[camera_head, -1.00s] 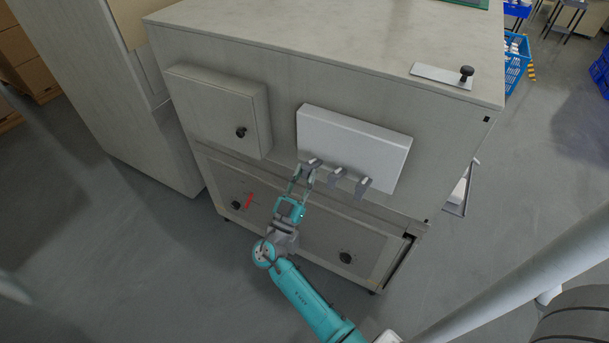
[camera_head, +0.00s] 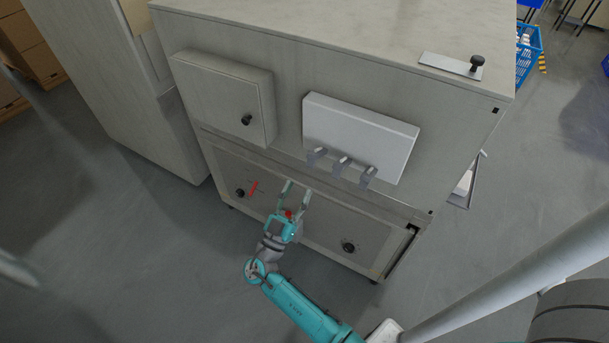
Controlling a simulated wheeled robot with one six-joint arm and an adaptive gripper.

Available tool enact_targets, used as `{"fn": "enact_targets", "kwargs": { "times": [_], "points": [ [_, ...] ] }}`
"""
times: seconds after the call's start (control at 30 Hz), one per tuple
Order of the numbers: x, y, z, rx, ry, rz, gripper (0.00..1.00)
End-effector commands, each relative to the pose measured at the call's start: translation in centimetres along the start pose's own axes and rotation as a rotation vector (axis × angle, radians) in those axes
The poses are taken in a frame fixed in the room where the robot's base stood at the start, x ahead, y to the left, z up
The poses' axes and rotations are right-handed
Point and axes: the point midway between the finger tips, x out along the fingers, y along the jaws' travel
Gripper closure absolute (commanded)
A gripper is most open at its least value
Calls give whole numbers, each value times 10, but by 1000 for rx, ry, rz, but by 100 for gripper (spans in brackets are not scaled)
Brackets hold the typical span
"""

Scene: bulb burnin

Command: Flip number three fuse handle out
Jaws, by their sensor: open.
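A white fuse panel (camera_head: 360,131) is mounted on the front of the grey cabinet. Three grey fuse handles stick out along its lower edge: a left one (camera_head: 316,156), a middle one (camera_head: 341,165) and a right one (camera_head: 367,176). All three look alike in pose; any number labels are too small to read. My gripper (camera_head: 296,190) is open and empty, its fingers pointing up. In the picture it is below and left of the left handle, apart from it, in front of the lower cabinet panel.
A closed box with a black knob (camera_head: 246,120) is left of the fuse panel. The lower panel has a red lever (camera_head: 252,188) and black knobs (camera_head: 348,247). A plate with a black knob (camera_head: 477,63) lies on the cabinet top (camera_head: 340,28). A blue crate (camera_head: 528,55) stands behind right.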

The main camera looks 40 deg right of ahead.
Motion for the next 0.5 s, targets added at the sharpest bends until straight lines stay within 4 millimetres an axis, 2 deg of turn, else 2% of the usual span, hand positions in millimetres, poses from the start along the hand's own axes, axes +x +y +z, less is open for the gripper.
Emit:
{"fn": "enact_targets", "kwargs": {
  "times": [0.1, 0.2, 0.5],
  "points": [
    [-19, -1, 0, 1, -1, -4, 52],
    [-28, 0, 0, 0, -1, -2, 52],
    [-36, 0, 0, 0, 0, 0, 52]
  ]
}}
